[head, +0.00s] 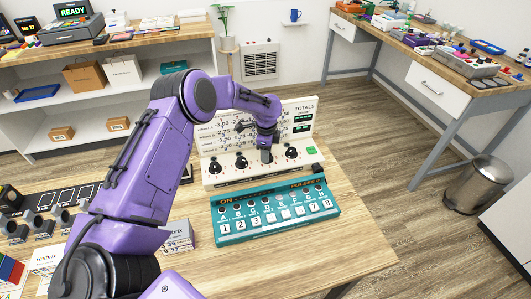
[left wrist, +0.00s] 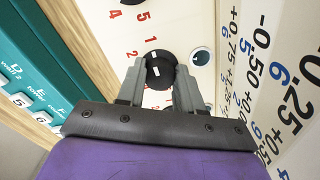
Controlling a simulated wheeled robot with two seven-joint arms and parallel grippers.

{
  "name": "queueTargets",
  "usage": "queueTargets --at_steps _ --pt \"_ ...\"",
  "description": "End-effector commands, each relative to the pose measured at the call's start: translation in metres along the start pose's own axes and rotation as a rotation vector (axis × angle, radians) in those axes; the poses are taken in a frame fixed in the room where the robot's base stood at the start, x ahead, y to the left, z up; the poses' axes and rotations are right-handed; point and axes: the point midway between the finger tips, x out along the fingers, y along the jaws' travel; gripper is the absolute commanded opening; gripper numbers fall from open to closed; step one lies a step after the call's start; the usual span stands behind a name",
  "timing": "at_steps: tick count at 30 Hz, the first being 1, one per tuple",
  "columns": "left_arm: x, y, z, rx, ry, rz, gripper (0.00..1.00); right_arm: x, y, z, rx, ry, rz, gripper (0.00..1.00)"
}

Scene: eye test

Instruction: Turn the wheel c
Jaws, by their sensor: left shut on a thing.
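The cream panel (head: 222,179) stands at the back of the wooden table with a row of black wheels along its lower front. My left gripper (head: 266,155) points down at the third wheel from the left, which it mostly hides in the head view. In the left wrist view the gripper (left wrist: 160,88) is shut around a black wheel (left wrist: 160,66) with a white mark, with red numbers around it. The other wheels show at the left (head: 214,167), second (head: 241,162) and right (head: 291,152). Wheel letters are too small to read. My right gripper is not in view.
A teal box (head: 232,238) with several numbered keys stands right in front of the panel, and it also edges the left wrist view (left wrist: 40,65). A green button (head: 311,150) is at the panel's right. The table (head: 330,255) is clear at front right.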

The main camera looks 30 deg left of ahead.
Motion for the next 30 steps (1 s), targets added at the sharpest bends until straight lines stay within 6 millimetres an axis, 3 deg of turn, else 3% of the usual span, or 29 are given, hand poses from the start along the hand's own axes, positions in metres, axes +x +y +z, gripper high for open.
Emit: queueTargets --at_steps 17,18,20,30 --pt "-0.0066 -0.0043 -0.006 0.032 0.016 -0.016 0.05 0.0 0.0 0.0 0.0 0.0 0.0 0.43" --pt "-0.0066 -0.0042 -0.006 0.032 0.016 -0.016 0.39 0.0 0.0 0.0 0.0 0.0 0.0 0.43" --pt "-0.0065 -0.004 -0.0059 0.032 0.015 -0.015 0.58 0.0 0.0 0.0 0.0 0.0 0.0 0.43" --pt "-0.0056 -0.0013 0.0011 0.028 0.007 -0.007 0.61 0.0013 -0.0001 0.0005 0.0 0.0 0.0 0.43"
